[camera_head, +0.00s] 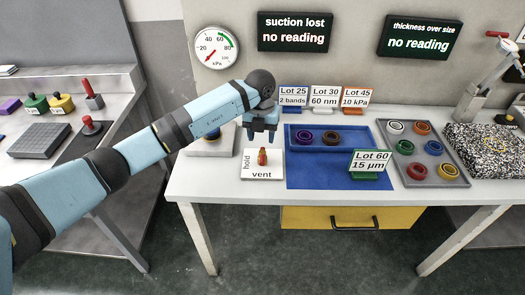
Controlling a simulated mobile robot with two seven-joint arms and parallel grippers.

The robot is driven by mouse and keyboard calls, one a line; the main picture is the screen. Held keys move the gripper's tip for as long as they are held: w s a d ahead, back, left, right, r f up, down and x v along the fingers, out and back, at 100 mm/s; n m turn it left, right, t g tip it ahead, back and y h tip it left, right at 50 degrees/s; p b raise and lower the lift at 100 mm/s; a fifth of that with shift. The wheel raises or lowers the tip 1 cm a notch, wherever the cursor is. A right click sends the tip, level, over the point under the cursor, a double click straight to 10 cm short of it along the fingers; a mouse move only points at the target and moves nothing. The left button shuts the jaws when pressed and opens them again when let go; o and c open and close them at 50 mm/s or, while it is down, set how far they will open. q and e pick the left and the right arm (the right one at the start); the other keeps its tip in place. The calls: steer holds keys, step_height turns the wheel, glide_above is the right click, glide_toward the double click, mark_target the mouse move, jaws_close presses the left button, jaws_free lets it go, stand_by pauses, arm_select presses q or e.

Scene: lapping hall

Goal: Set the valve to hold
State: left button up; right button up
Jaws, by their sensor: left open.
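My right gripper is not in view.
A pressure gauge (216,48) hangs on the wall; two displays read "no reading". Behind the gripper stand lot cards (324,97). Right of the plate lie a blue mat (310,175), a blue tray with two rings, and a grey tray (416,180) with several rings.

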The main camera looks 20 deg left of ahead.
mark_target(262, 152)
arm_select(q)
step_height(262, 152, down, 7)
steer(key=shift+d+r, duration=0.1)
steer(key=shift+r, duration=0.1)
steer(key=c, duration=0.9)
